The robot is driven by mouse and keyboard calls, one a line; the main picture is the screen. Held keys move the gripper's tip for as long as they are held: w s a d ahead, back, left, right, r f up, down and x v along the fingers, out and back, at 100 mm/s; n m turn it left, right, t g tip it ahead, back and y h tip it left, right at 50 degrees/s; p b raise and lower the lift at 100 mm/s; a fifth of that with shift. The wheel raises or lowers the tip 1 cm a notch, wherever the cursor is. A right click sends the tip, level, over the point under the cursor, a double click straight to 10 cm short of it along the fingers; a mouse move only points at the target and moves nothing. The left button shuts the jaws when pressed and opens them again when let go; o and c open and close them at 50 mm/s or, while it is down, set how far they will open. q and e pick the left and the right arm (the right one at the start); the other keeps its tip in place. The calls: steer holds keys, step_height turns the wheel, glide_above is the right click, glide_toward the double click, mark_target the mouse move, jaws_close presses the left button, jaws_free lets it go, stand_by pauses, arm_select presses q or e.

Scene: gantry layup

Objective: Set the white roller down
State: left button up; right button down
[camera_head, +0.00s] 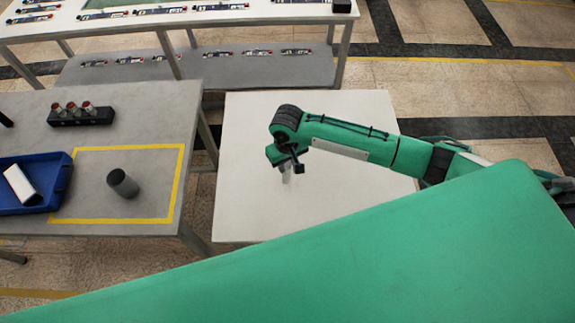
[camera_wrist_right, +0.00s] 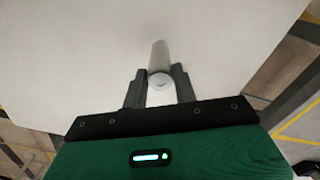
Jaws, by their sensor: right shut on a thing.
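The white roller (camera_wrist_right: 159,60) is between the fingers of my right gripper (camera_wrist_right: 159,85) in the right wrist view, with its round end facing the camera. In the head view the right gripper (camera_head: 289,165) is over the white table (camera_head: 350,210), pointing down, and the pale roller (camera_head: 287,177) shows just below it. The gripper is shut on the roller. I cannot tell whether the roller's lower end touches the white table top. My left gripper is not in view.
A grey table (camera_head: 120,220) at left holds a blue tray (camera_head: 60,190) with a white block, a dark grey cylinder (camera_head: 122,183) inside a yellow outline, and a black rack (camera_head: 80,115). A long bench (camera_head: 130,30) stands behind. The white table is otherwise clear.

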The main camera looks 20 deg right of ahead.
steer(key=shift+f, duration=1.2)
steer(key=c, duration=1.1)
jaws_free()
steer(key=shift+f, duration=0.1)
step_height(320, 180, up, 12)
steer(key=b, duration=0.1)
